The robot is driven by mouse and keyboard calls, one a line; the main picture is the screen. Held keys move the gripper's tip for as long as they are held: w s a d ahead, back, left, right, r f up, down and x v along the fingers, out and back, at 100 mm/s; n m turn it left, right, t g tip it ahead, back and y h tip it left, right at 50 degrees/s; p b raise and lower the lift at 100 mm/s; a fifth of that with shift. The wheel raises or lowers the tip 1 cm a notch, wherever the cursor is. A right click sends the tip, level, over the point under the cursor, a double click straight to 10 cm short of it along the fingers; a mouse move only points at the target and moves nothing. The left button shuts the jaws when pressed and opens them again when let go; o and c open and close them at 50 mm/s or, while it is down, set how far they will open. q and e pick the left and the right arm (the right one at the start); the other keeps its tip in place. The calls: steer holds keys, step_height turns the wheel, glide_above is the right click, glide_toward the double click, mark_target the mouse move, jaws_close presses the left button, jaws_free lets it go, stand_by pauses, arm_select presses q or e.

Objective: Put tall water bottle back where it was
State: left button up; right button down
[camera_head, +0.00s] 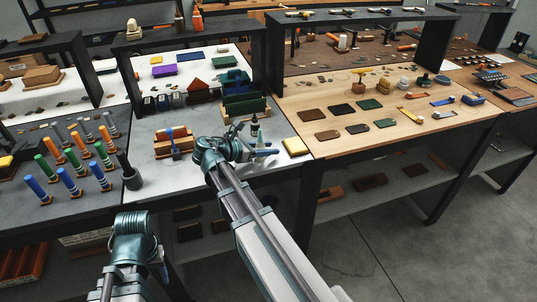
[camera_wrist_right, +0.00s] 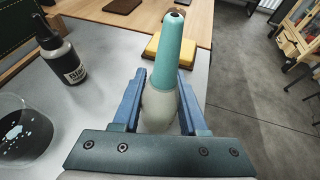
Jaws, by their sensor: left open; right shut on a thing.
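The tall water bottle (camera_wrist_right: 158,106) has a pale body and a long teal top. In the right wrist view it stands between the two blue fingers of my right gripper (camera_wrist_right: 158,108), which is shut on its lower body. The bottle leans slightly in that view. In the head view my right gripper (camera_head: 262,153) is at the front right of the grey table, and the bottle (camera_head: 261,138) is small and partly hidden there. Whether its base touches the table is hidden. My left gripper (camera_head: 161,266) is low at the front, away from the bottle; its fingers are hard to make out.
A dark bottle with a white label (camera_wrist_right: 66,62) and a clear cup (camera_wrist_right: 24,130) stand left of the held bottle. A yellow block (camera_wrist_right: 157,46) lies behind it. The wooden table (camera_head: 400,145) adjoins on the right. Colored cylinders (camera_head: 72,180) stand at the left.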

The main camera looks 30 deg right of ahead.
steer(key=shift+f, duration=0.15)
steer(key=shift+f, duration=0.1)
steer(key=shift+f, duration=0.15)
steer(key=shift+c, duration=2.2)
jaws_free()
steer(key=shift+r, duration=0.2)
steer(key=shift+a+r+p, duration=0.2)
steer(key=shift+r+p, duration=0.05)
steer(key=shift+p, duration=0.1)
steer(key=p+v, duration=0.4)
steer(key=v, duration=0.6)
steer(key=shift+a+r, duration=0.25)
steer(key=shift+a, duration=0.4)
